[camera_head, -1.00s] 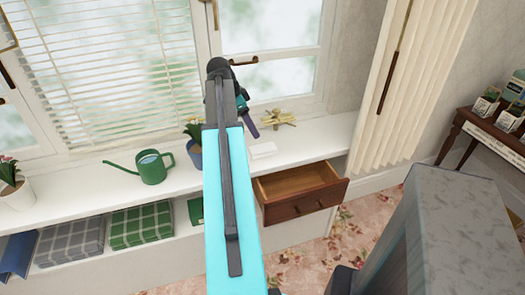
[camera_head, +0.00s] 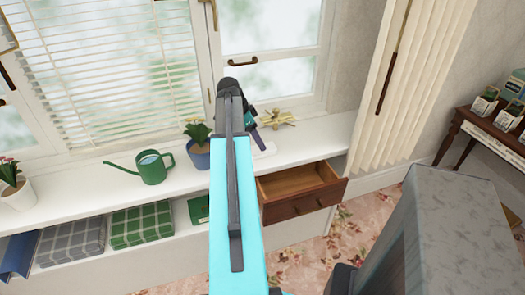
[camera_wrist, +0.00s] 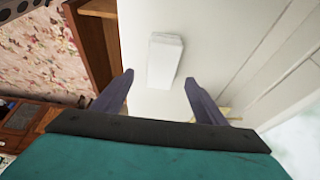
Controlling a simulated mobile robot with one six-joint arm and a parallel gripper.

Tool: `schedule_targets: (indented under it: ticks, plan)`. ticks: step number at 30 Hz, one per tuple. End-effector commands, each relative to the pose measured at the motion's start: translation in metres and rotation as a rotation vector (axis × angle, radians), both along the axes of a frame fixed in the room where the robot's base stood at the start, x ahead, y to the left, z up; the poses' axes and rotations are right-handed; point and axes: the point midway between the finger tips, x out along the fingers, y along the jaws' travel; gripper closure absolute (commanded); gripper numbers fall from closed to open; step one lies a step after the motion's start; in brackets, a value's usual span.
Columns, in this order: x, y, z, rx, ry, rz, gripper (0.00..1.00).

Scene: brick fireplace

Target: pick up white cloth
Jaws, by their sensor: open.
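The white cloth (camera_wrist: 165,62) is a small folded white block lying on the white window sill (camera_wrist: 145,102). In the wrist view it is just beyond my fingertips, roughly between their lines. My gripper (camera_wrist: 159,81) is open and empty, with its two dark fingers on either side of the gap. In the head view the cloth (camera_head: 267,150) is partly hidden behind my gripper (camera_head: 258,142). I cannot tell the exact height of the fingers above the sill.
An open wooden drawer (camera_head: 301,192) juts out below the sill, right of my arm. A yellowish star-shaped ornament (camera_head: 278,118) sits behind the cloth. A potted plant (camera_head: 197,145) and green watering can (camera_head: 152,168) stand to the left. The sill right of the ornament is clear.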

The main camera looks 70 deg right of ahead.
Motion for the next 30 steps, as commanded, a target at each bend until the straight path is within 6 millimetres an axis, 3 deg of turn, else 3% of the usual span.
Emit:
schedule_targets:
  ticks: [8,21,30]
  plan:
    - [-0.001,-0.001,-0.005,0.001,0.001,0.001,0.34]
    - [-0.009,-0.01,-0.042,0.001,0.001,0.001,0.34]
    - [-0.011,-0.012,-0.049,0.0,0.0,0.002,0.34]
